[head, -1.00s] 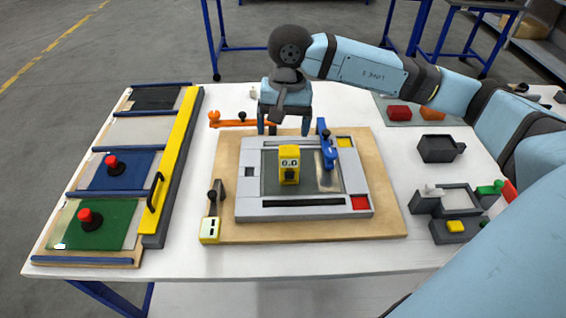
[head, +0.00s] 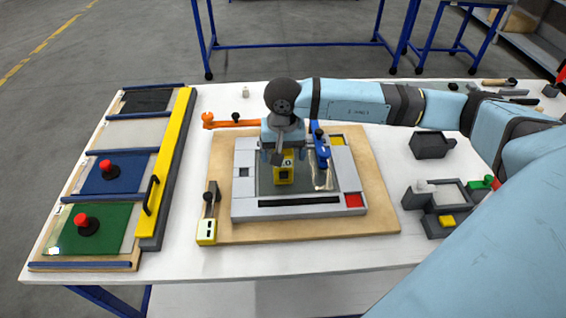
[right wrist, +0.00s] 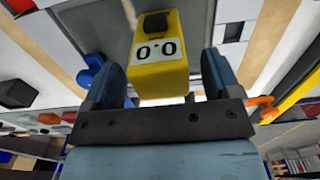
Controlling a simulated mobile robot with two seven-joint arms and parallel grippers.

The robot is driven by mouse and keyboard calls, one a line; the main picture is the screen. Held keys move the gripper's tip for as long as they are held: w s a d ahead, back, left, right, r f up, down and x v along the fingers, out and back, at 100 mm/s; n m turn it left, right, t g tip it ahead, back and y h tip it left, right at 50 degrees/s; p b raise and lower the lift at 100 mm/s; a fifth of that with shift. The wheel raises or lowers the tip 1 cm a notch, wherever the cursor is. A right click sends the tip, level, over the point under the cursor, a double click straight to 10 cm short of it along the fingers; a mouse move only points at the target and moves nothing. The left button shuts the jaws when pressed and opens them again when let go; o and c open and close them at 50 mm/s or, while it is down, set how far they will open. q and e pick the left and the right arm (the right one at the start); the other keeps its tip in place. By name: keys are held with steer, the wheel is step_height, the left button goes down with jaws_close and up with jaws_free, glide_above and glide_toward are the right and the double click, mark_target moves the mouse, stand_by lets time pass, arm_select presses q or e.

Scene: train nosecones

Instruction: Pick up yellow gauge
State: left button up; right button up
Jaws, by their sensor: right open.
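The yellow gauge (head: 284,174) stands on the grey fixture plate (head: 243,207) in the middle of the table. My right gripper (head: 283,158) is over it from behind and hides its upper part in the head view. In the right wrist view the gauge (right wrist: 160,66) shows a "0.0" display and stands between the two blue fingers of the open gripper (right wrist: 168,85). I cannot tell that either finger touches it. My left gripper is not in view.
A blue clamp (head: 320,150) stands close right of the gripper. A panel with a yellow bar (head: 170,165) and red knobs is at left.

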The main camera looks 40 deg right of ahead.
step_height(320, 180, down, 2)
steer(key=shift+f, duration=0.25)
steer(key=c, duration=1.2)
steer(key=shift+r, duration=0.1)
